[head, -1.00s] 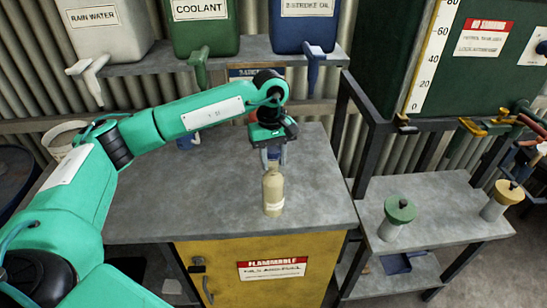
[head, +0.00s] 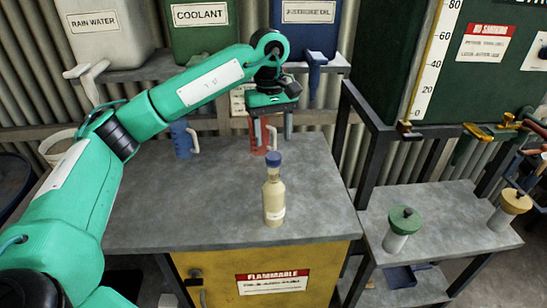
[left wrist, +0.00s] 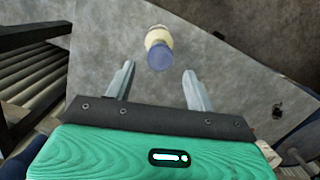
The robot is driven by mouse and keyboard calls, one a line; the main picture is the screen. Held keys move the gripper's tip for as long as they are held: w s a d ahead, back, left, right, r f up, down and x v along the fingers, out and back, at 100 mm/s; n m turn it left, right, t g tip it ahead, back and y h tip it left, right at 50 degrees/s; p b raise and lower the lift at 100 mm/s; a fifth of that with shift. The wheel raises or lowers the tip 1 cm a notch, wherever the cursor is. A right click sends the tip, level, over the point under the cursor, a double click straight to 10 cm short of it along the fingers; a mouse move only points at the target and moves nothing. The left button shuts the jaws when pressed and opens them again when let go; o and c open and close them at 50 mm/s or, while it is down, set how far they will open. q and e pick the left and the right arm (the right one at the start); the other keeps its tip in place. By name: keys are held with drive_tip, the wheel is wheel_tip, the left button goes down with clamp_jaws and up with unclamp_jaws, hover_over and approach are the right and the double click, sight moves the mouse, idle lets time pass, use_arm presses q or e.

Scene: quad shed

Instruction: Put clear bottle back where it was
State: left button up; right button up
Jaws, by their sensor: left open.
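The clear bottle (head: 273,200), with pale yellowish contents, a blue cap and a light label, stands upright on the grey bench top (head: 210,205) near its front edge. In the left wrist view the bottle (left wrist: 158,42) shows from above, beyond the fingertips. My left gripper (head: 271,130) is open and empty, behind and above the bottle, clear of it. Its two fingers also show apart in the left wrist view (left wrist: 158,80). My right gripper is in neither view.
A red jug (head: 259,137) and a blue jug (head: 181,139) stand at the back of the bench. Labelled tanks with taps sit on a shelf above. A lower grey side bench (head: 440,220) on the right holds a green-topped container (head: 400,230) and a yellow-topped container (head: 508,212).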

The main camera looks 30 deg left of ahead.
use_arm(q)
drive_tip(key=shift+w+a+r, duration=0.1)
drive_tip(key=shift+r, duration=1.35)
